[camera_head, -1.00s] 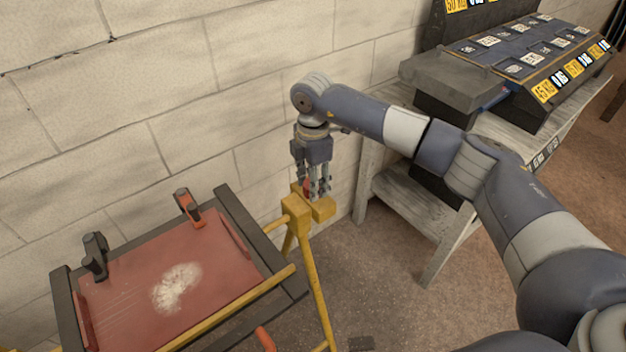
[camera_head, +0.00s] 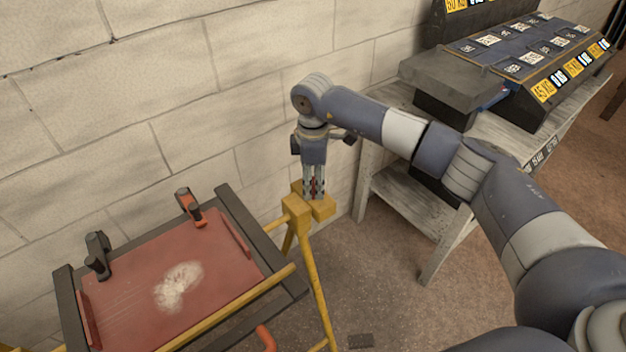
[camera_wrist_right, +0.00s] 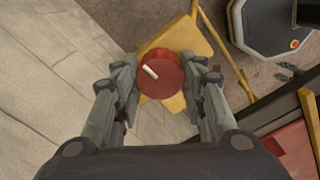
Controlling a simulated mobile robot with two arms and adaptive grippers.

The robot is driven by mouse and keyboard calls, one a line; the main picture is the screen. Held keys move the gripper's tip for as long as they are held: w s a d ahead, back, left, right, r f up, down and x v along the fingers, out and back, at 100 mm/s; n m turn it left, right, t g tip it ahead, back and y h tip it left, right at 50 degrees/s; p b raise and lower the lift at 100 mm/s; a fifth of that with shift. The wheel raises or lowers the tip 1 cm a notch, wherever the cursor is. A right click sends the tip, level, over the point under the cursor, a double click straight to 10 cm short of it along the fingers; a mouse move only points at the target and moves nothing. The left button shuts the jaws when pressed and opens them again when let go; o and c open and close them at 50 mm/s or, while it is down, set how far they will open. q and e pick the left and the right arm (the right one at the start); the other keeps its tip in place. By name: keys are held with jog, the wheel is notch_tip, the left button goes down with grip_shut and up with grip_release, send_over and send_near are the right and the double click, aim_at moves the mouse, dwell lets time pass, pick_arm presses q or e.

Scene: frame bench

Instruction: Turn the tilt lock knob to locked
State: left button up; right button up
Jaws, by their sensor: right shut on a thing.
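The tilt lock knob (camera_wrist_right: 165,75) is a round red knob with a white pointer line, seen from above in the right wrist view. The line points toward the upper left of that picture. The knob sits on a yellow bracket (camera_wrist_right: 199,42) of the yellow frame. In the head view the bracket (camera_head: 322,208) is at the top of the frame's leg, and the knob is mostly hidden behind the fingers. My right gripper (camera_head: 314,194) points down, its fingers on both sides of the knob and shut on it. My left gripper is in neither view.
The frame holds a tilted red panel (camera_head: 222,258) with a pale dusty patch and dark rails, left of the bracket. Clamps (camera_head: 187,203) stand on its far edge. A block wall (camera_head: 170,80) is close behind. A bench (camera_head: 403,195) with weights stands right.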

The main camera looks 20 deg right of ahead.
aim_at(313, 183)
jog(key=shift+r, duration=0.1)
jog(key=o, duration=1.1)
jog(key=shift+c, duration=0.2)
notch_tip(313, 183, up, 12)
jog(key=shift+a, duration=0.1)
